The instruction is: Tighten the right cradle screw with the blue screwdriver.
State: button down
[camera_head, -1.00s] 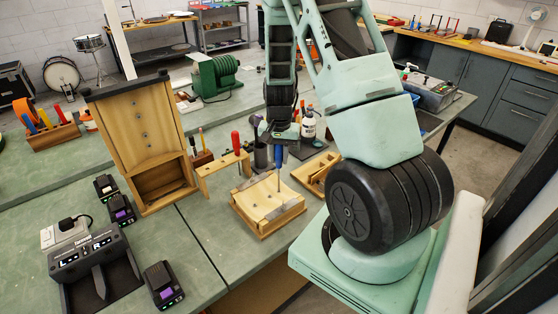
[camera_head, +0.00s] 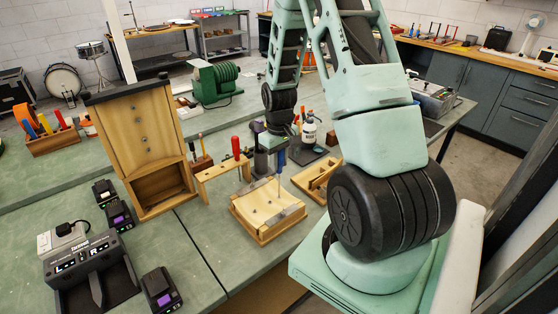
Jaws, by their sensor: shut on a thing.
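The wooden cradle (camera_head: 262,222) sits on the green bench near its front edge, with a pale, curved top. My gripper (camera_head: 277,146) is above the cradle's back right part and shut on the blue screwdriver (camera_head: 281,158). The screwdriver is about upright, handle up, with its thin shaft pointing down toward the right half of the cradle. The right cradle screw is too small to make out. I cannot tell whether the screwdriver tip touches it.
A small wooden stand (camera_head: 222,168) with a red-handled tool (camera_head: 236,147) is left of the cradle. A wooden tray (camera_head: 318,178) lies right. A white bottle (camera_head: 309,131) stands behind. A tall wooden box (camera_head: 142,140), charger (camera_head: 88,262) and battery packs (camera_head: 160,288) are left.

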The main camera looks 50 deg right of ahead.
jog(key=shift+f, duration=0.15)
jog(key=m, duration=0.5)
jog(key=m+p, duration=0.1)
jog(key=m, duration=0.2)
jog(key=shift+m, duration=1.1)
